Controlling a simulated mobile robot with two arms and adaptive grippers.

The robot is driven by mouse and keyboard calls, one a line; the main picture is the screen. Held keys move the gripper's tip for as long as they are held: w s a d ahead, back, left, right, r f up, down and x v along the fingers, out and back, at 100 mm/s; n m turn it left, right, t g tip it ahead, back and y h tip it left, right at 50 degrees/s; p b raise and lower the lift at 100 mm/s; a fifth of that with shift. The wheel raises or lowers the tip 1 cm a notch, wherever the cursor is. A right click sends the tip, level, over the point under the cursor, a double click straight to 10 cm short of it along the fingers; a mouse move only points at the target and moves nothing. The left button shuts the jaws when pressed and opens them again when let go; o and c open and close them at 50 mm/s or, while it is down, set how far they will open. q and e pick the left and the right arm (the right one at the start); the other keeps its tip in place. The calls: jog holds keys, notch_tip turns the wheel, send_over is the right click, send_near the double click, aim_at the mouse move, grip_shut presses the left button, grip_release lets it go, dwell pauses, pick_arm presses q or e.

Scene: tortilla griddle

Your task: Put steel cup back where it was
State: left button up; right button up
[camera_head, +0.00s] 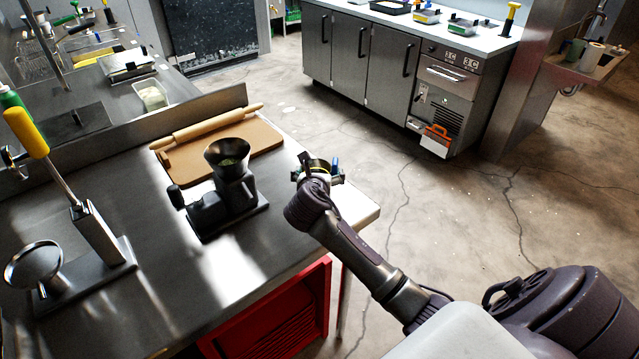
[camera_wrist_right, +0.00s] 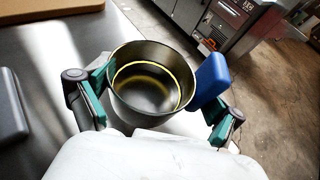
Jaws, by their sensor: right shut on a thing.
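The steel cup (camera_wrist_right: 150,80) is round and open-topped, with a yellow ring inside and a blue part (camera_wrist_right: 212,78) at its right side. It looks empty in the right wrist view. My right gripper (camera_wrist_right: 158,100) is shut on it, with one green-padded finger on each side. In the head view my right gripper (camera_head: 318,172) is at the right edge of the steel table (camera_head: 110,320), and the cup is mostly hidden there. I cannot tell whether the cup touches the table. My left gripper is not in view.
A black grinder (camera_head: 232,180) stands left of my right gripper. Behind it lies a wooden board (camera_head: 270,138) with a rolling pin (camera_head: 205,124). A tortilla press (camera_head: 95,235) with a yellow handle stands at the left. Bare tabletop lies between grinder and press.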

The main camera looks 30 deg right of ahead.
jog(key=shift+f, duration=1.7)
jog(key=o, duration=0.9)
jog(key=shift+f, duration=0.1)
jog(key=shift+s+a+r, duration=0.1)
jog(key=shift+r, duration=0.1)
jog(key=v, duration=1.1)
jog(key=shift+s+a+r, duration=0.15)
jog(key=shift+s+a, duration=0.1)
jog(key=shift+s, duration=0.05)
